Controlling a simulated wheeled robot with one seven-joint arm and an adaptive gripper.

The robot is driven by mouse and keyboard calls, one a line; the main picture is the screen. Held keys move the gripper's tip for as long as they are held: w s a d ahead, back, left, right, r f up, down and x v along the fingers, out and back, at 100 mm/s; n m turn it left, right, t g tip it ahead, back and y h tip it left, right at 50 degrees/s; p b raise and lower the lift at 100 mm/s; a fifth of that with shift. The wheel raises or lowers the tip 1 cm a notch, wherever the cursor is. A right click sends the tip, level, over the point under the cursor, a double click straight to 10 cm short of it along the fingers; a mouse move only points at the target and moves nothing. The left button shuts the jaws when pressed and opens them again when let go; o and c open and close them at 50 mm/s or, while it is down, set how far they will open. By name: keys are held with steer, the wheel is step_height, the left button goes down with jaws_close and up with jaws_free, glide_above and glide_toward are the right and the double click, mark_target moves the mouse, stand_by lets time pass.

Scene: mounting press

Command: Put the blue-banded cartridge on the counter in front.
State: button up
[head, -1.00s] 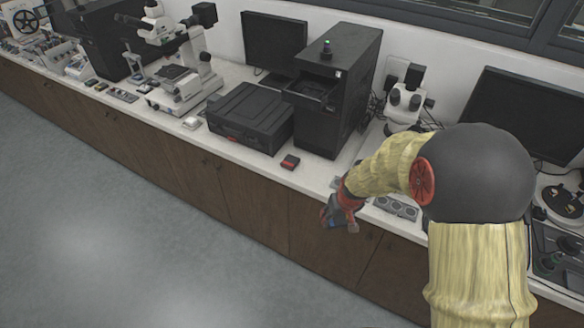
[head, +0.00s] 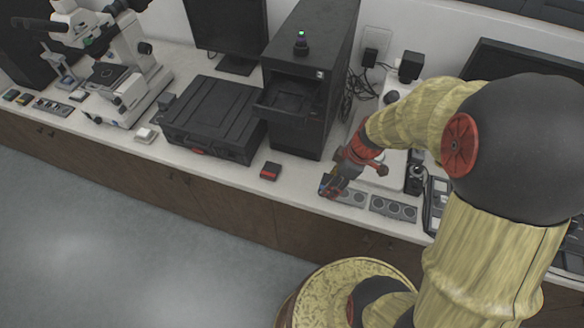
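My gripper (head: 331,188) is over the front part of the white counter (head: 225,174), to the right of the black tower machine. A small dark piece with a blue patch, the blue-banded cartridge (head: 325,184), shows at the fingertips, and the gripper appears shut on it. The fingers hide much of it. The gripper is close to the counter top and the left grey socket strip; I cannot tell the exact gap.
A small black-and-red block (head: 270,171) lies in front of the black tower machine (head: 306,85). A black case (head: 213,118) stands to its left. Grey socket strips (head: 393,208) lie at the right front. Bare counter lies between the block and my gripper.

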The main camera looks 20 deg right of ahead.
steer(key=w+a+f, duration=0.3)
steer(key=w+f, duration=0.1)
steer(key=w, duration=0.3)
glide_above(300, 182)
steer(key=d, duration=0.1)
steer(key=f, duration=0.4)
steer(key=shift+s+f+b, duration=0.35)
steer(key=shift+s, duration=0.05)
steer(key=shift+w+a+f, duration=0.15)
steer(key=shift+w+f, duration=0.05)
steer(key=shift+f, duration=1.6)
steer(key=shift+f+b, duration=0.15)
steer(key=shift+b, duration=0.3)
steer(key=o, duration=1.3)
